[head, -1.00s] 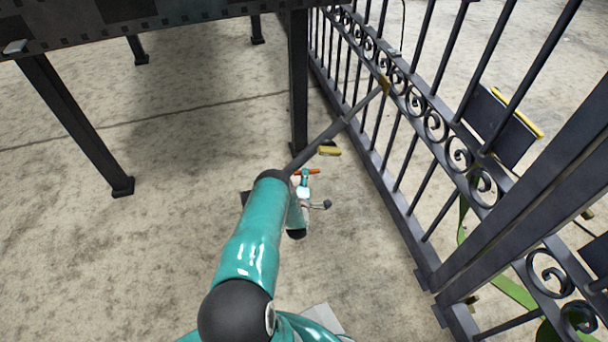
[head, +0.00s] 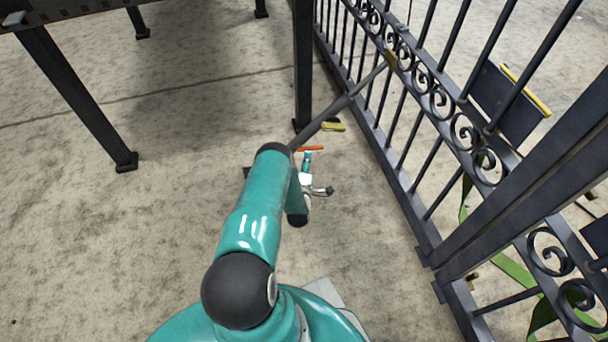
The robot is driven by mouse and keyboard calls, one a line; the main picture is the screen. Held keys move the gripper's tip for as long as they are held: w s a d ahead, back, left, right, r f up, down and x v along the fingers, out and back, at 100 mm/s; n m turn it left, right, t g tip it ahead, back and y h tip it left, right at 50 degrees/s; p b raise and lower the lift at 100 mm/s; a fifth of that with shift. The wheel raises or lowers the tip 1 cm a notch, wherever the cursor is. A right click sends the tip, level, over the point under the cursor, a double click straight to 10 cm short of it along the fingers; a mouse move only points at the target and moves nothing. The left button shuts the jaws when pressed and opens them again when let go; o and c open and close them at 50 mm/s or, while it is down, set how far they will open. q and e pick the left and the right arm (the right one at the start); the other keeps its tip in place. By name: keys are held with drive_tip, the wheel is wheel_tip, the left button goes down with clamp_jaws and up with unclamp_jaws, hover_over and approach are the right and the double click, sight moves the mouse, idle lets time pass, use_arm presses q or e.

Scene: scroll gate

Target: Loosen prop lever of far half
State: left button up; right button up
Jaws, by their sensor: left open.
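The far gate half, a dark scrollwork panel (head: 368,115), runs from top centre to the meeting posts at right. An orange bar (head: 311,148), apparently the prop lever, shows just below the prop, right of my elbow. My left gripper (head: 323,191) is small, open and empty, a little below the orange bar in the picture and apart from it. My right gripper is out of view.
A dark table-like frame's leg (head: 302,70) stands close left of the prop. A yellow block (head: 334,127) shows beside the prop. Heavy gate posts (head: 520,190) and green straps (head: 515,270) are at right. Bare concrete floor (head: 370,240) lies between arm and gate.

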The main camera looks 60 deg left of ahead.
use_arm(q)
drive_tip(key=v, duration=0.7)
drive_tip(key=shift+d, duration=0.2)
drive_tip(key=shift+s, duration=0.1)
